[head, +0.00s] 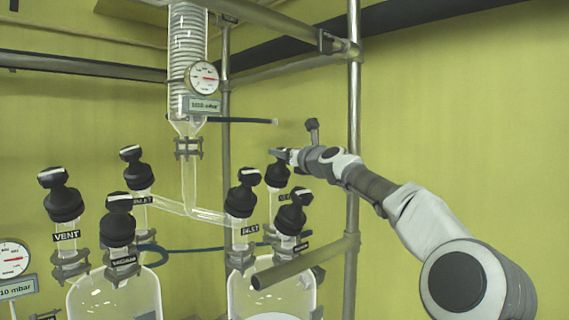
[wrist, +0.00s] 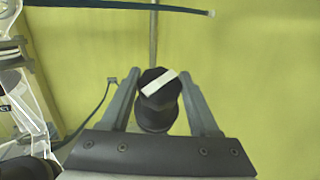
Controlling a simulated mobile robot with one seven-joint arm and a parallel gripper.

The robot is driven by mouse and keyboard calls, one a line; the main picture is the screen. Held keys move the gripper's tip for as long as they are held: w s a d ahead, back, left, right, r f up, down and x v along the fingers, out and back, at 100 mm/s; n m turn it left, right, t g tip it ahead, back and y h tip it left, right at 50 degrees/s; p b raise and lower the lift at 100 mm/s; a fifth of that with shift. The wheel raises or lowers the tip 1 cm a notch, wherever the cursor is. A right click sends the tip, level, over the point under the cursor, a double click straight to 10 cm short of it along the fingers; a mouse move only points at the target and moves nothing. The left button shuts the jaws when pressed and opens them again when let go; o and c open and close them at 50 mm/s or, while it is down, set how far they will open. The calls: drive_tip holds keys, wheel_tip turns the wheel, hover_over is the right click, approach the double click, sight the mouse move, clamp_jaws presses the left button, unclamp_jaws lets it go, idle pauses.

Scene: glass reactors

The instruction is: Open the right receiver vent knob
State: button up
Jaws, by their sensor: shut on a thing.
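The right receiver (head: 245,292) is a clear glass vessel at the lower middle of the head view, with several black knobs on its necks. The rear knob (head: 277,175) stands upright, its label mostly hidden behind a nearer knob. My gripper (head: 282,155) reaches it from the right and is shut on it near its top. In the wrist view, the black knob (wrist: 158,118) sits between the two grey fingers of my gripper (wrist: 160,85). A white stripe runs diagonally across its top, rising to the right.
Nearer knobs (head: 242,190) and (head: 292,212) stand close to the held one. The left vessel (head: 100,297) carries several knobs. A glass condenser (head: 188,50) with a gauge (head: 203,78) hangs above. A metal post (head: 353,100) rises just behind my arm. The right side is clear.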

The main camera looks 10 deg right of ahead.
drive_tip(key=shift+d+n+g+y, duration=0.1)
drive_tip(key=shift+n+g+y, duration=0.3)
drive_tip(key=shift+n+y, duration=0.65)
drive_tip(key=n+y+p, duration=0.1)
drive_tip(key=n+g+y+p, duration=0.1)
drive_tip(key=p, duration=0.1)
drive_tip(key=shift+r+n+g+y+p, duration=0.25)
drive_tip(key=shift+n+g+y+p, duration=0.05)
drive_tip(key=shift+n+y, duration=0.05)
drive_tip(key=n+g+y+p, duration=0.2)
drive_tip(key=p, duration=0.2)
drive_tip(key=shift+n, duration=0.4)
drive_tip(key=shift+f+n+g+y+p, duration=0.1)
drive_tip(key=shift+n+g+y+p, duration=0.25)
drive_tip(key=shift+p, duration=0.55)
drive_tip(key=shift+f+n+g+p, duration=0.2)
drive_tip(key=shift+n+g+p, duration=0.15)
drive_tip(key=shift+n+p, duration=0.15)
drive_tip(key=o, duration=1.4)
drive_tip(key=shift+f+m+b, duration=0.2)
drive_tip(key=shift+m+b, duration=0.15)
drive_tip(key=shift+b, duration=0.6)
